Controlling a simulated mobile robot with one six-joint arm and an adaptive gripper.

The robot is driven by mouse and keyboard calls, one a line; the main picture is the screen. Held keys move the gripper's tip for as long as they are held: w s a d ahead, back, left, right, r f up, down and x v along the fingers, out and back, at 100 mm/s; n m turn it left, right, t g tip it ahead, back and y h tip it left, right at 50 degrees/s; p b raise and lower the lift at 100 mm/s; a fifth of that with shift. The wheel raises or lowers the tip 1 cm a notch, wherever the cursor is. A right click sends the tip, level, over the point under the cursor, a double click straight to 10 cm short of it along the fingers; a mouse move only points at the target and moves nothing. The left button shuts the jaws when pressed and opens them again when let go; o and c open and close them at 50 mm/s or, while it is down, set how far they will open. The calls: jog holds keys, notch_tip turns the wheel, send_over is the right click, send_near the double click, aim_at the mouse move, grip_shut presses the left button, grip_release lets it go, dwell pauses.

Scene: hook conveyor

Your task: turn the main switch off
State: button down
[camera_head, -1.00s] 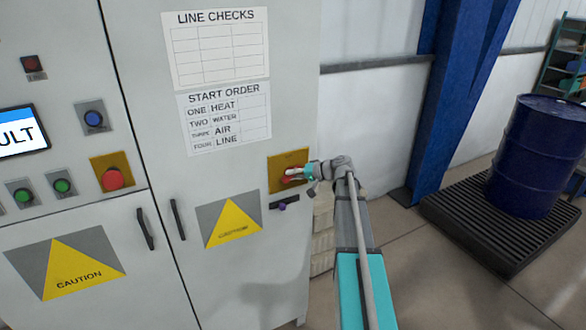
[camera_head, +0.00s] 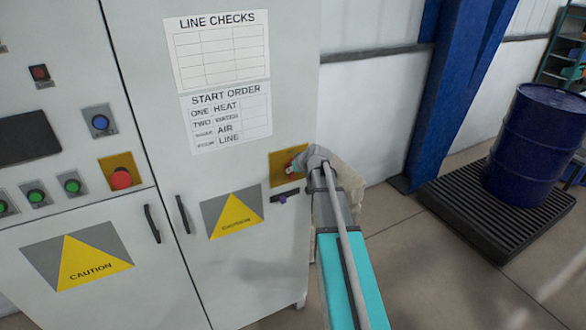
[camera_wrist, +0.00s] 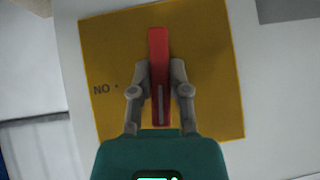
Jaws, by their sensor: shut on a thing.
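The main switch (camera_wrist: 158,45) is a red bar handle on a yellow plate (camera_wrist: 210,45) on the grey cabinet door. My gripper (camera_wrist: 162,70) has one finger on each side of the red handle and is shut on it. The handle stands upright in the wrist view, and letters reading "NO" show on the plate to its left. In the head view the yellow plate (camera_head: 277,174) is right of the paper sheets, and my gripper (camera_head: 297,164) hides most of the switch. Other plate markings are hidden or not readable.
A small dark latch (camera_head: 283,197) sits just below the plate. A red push button (camera_head: 121,178) on another yellow plate is on the left panel, near a dark screen (camera_head: 28,137). A blue drum (camera_head: 533,145) stands on a black pallet at right.

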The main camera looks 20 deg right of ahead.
jog(key=shift+s+a+n+h, duration=0.1)
jog(key=shift+n+h, duration=0.2)
jog(key=shift+h, duration=0.2)
jog(key=c, duration=0.6)
grip_release()
